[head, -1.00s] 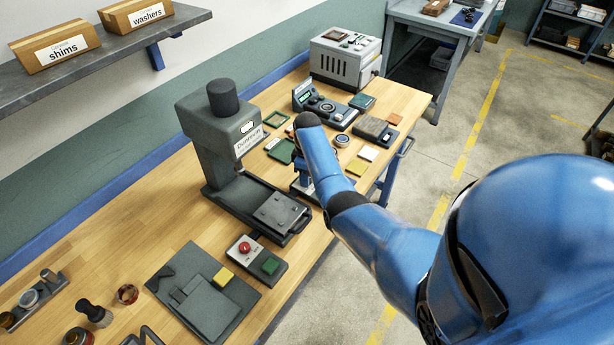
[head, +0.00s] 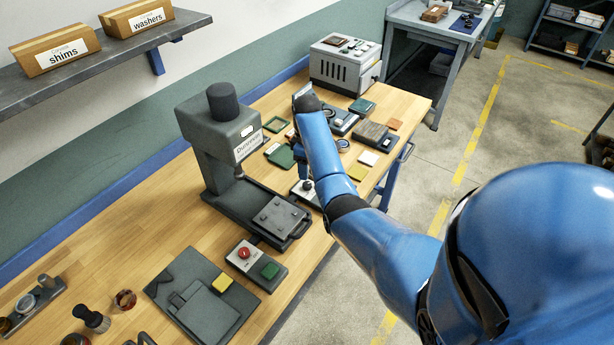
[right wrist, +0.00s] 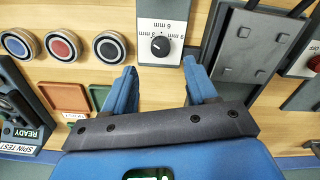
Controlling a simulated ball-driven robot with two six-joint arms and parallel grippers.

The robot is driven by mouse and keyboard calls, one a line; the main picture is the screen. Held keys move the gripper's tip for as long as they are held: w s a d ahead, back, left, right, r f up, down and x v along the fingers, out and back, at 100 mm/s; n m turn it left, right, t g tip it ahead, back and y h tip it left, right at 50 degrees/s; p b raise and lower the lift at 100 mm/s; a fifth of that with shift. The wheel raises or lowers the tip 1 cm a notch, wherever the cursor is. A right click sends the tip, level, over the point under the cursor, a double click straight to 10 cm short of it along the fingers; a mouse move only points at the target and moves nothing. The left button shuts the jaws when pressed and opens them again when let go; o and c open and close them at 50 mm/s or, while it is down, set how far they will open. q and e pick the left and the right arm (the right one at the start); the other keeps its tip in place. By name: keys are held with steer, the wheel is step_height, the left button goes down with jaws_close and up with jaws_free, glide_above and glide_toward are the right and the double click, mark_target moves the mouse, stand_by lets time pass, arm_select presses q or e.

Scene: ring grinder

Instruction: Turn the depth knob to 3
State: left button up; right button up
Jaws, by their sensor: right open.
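The depth knob (right wrist: 160,46) is a round black dial with a pale pointer mark, on a grey plate (right wrist: 160,12) with mm labels that appear upside down in the right wrist view. The pointer seems to lean to the upper left; its exact setting is hard to read. In the head view the knob (head: 308,187) sits to the right of the dark press. My right gripper (right wrist: 159,70) is open and empty, its two blue fingers apart, with the knob just beyond and between the tips. My left gripper is not in view.
The press base plate (right wrist: 250,45) is close to the right finger. Several round ringed pieces (right wrist: 62,45) and a brown tray (right wrist: 65,97) lie to the left. The press (head: 215,140) and the red-button box (head: 257,261) stand near the knob in the head view.

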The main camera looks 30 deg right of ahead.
steer(key=shift+r, duration=2.05)
